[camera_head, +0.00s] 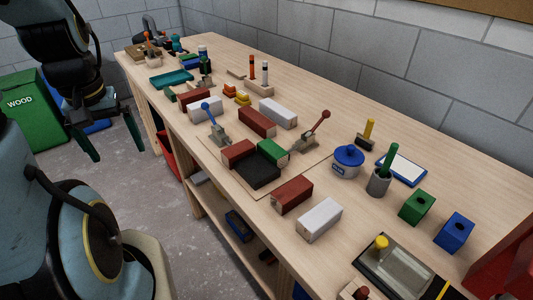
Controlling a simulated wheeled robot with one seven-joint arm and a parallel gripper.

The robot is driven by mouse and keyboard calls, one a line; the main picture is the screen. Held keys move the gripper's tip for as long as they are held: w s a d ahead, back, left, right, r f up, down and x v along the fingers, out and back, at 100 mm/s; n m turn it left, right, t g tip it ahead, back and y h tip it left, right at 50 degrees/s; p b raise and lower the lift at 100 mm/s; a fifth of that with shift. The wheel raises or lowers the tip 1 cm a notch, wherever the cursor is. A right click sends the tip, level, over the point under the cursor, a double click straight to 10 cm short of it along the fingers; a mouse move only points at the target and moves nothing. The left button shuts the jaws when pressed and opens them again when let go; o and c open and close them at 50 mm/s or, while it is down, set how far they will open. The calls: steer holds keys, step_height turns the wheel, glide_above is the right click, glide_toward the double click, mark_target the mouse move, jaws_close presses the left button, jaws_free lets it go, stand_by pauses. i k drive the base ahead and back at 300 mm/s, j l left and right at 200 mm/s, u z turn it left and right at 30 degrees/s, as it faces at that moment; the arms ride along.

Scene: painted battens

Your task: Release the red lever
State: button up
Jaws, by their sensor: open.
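The red lever (317,123) is a dark red arm with a round knob, rising up and to the right from a small metal clamp (302,144). The clamp stands at the right of a thin wooden board, beside a green block (272,150). Whether the clamp presses on that block is too small to tell. A blue lever (210,114) on a similar clamp (220,136) stands at the board's left, near a red block (238,152). My gripper (116,153) is open and empty, off the bench's left side, well away from the red lever.
A black block (251,172) lies at the board's front. Red and white battens (291,194) lie around it. To the right are a blue pot (347,162), a grey cup with a green stick (379,182) and colored holed blocks. A green WOOD bin (32,118) stands on the floor.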

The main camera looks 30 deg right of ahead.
mark_target(325, 114)
steer(key=i+j+z, duration=0.1)
steer(key=i, duration=0.45)
steer(key=i+j+z, duration=0.15)
steer(key=i, duration=0.4)
steer(key=j, duration=0.1)
